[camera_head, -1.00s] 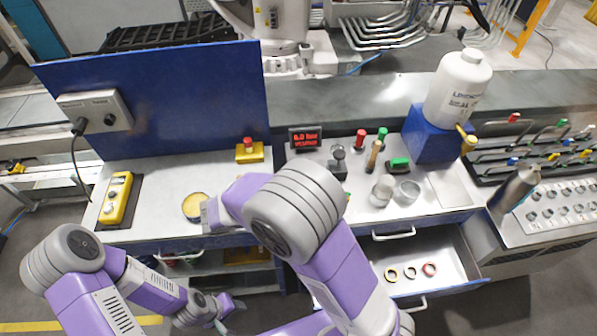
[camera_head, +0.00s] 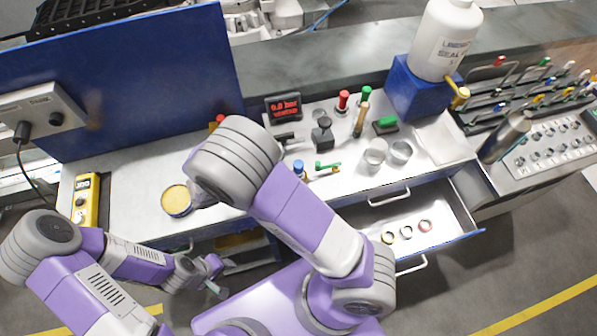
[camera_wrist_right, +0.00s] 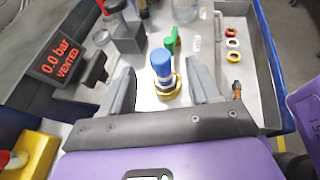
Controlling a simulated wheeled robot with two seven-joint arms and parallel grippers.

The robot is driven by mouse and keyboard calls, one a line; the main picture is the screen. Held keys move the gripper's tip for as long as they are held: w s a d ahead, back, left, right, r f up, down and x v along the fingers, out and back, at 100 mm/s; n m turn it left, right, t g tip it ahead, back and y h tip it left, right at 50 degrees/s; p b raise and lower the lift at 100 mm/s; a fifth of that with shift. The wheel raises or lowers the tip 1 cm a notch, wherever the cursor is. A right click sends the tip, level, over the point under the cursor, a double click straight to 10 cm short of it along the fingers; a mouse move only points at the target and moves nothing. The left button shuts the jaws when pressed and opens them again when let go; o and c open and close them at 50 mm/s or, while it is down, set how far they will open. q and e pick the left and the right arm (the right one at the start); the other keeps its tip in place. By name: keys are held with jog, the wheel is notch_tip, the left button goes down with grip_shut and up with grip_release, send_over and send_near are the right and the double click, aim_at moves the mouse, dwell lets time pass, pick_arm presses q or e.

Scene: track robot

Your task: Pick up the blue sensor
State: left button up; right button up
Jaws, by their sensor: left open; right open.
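The blue sensor (camera_wrist_right: 162,64) stands upright on the bench, a blue-topped cylinder with a brass-coloured base. In the head view its blue top (camera_head: 298,167) shows just right of my right arm's grey joint. My right gripper (camera_wrist_right: 163,80) is open, with one finger on each side of the sensor in the wrist view; contact cannot be told. In the head view this gripper is hidden behind its own arm. My left gripper (camera_head: 214,278) is low in front of the bench, away from the sensor, empty.
A pressure display (camera_head: 284,107) and a black-topped fitting (camera_head: 322,134) stand behind the sensor. A green-handled valve (camera_head: 328,166) lies close right of it. Metal cups (camera_head: 375,153) stand farther right. The open drawer (camera_head: 450,228) holds several rings. A yellow dish (camera_head: 176,200) sits left.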

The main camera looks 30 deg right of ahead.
aim_at(298, 164)
jog(key=x, duration=0.6)
jog(key=shift+d+b, duration=0.15)
jog(key=shift+b, duration=0.15)
jog(key=c, duration=1.1)
jog(key=shift+c, duration=0.2)
